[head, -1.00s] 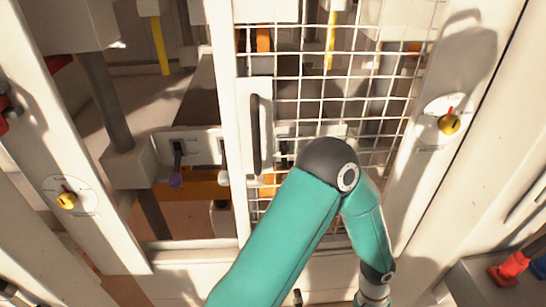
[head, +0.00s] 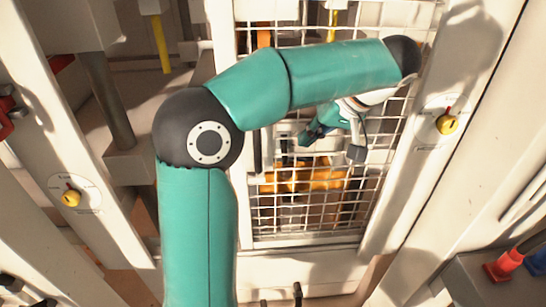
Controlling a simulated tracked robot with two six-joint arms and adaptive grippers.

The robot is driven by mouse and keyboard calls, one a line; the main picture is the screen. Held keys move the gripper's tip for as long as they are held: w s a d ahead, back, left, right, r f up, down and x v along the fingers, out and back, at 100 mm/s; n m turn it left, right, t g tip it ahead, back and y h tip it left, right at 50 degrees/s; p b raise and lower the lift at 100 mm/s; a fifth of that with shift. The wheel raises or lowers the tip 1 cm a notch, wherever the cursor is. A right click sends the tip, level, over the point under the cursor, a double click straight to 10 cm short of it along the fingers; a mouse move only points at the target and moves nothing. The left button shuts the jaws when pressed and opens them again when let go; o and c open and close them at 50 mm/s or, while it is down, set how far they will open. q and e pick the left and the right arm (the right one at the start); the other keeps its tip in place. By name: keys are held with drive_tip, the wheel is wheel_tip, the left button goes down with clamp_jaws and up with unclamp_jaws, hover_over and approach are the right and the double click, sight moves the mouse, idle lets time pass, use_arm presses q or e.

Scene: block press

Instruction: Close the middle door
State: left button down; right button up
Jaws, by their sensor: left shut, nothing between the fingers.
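The middle door is a white-framed wire-mesh door (head: 305,239) in the center and right of the head view. It stands across the right part of the opening. Its dark vertical handle (head: 257,155) is on its left frame; the upper part is hidden behind my left arm. To the left of the door, the opening is uncovered and shows the machine inside. My left gripper (head: 308,136) is shut and empty, in front of the mesh, right of the handle and apart from it. My right gripper is not in view.
A post with a yellow knob (head: 71,198) stands at left, and another with a yellow knob (head: 447,123) at right. A red part (head: 504,265) sits on a grey box at lower right. A yellow rod (head: 161,44) hangs inside the opening.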

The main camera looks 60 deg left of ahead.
sight(271, 157)
use_arm(q)
drive_tip(key=x, duration=0.7)
drive_tip(key=shift+s, duration=0.15)
drive_tip(key=s, duration=0.1)
drive_tip(key=s+a+f, duration=0.1)
drive_tip(key=shift+s+a+f, duration=0.1)
drive_tip(key=shift+s+a, duration=0.05)
drive_tip(key=shift+s, duration=0.25)
drive_tip(key=shift+s+a+f+p, duration=0.15)
drive_tip(key=shift+s+p, duration=0.15)
drive_tip(key=shift+s, duration=0.15)
